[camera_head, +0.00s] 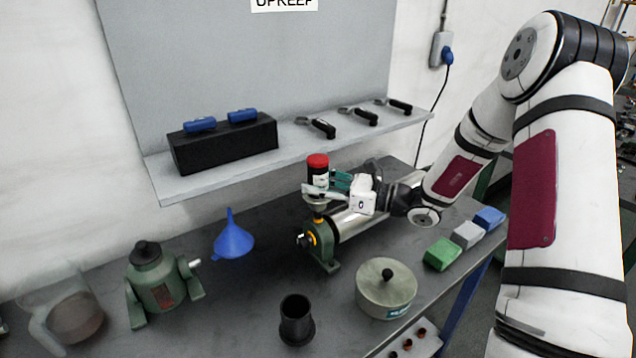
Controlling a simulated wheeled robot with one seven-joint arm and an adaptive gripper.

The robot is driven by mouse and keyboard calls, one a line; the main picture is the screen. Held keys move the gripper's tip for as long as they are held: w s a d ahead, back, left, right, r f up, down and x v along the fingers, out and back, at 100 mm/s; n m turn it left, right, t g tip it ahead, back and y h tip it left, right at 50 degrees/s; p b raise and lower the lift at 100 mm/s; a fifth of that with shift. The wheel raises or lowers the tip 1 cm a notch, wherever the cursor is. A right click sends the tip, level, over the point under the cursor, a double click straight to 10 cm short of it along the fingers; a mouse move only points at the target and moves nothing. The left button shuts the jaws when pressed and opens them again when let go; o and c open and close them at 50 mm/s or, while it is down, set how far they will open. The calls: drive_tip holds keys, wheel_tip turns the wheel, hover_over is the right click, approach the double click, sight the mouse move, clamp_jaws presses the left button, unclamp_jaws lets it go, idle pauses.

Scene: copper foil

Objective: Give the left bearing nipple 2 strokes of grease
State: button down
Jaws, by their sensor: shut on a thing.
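The left bearing (320,246) is a green housing with a yellow ring around the shaft end, standing on the bench. My gripper (328,188) is shut on an upright red-topped greaser (318,162), directly above the left bearing. The greaser's lower end is close over the bearing's top. The nipple is hidden, and I cannot tell whether the greaser touches it. The far end of the roller and its bearing are mostly hidden by my gripper and arm.
A blue funnel (233,240), a green pump-like housing (155,282) and a clear jug (68,312) stand left. A black cup (296,320) and a lidded round tin (385,290) stand in front. Coloured blocks (442,254) lie right. A shelf (215,176) overhangs behind.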

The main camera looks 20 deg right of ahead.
sight(318, 157)
drive_tip(key=shift+r+p, duration=1.95)
drive_tip(key=shift+r, duration=1.85)
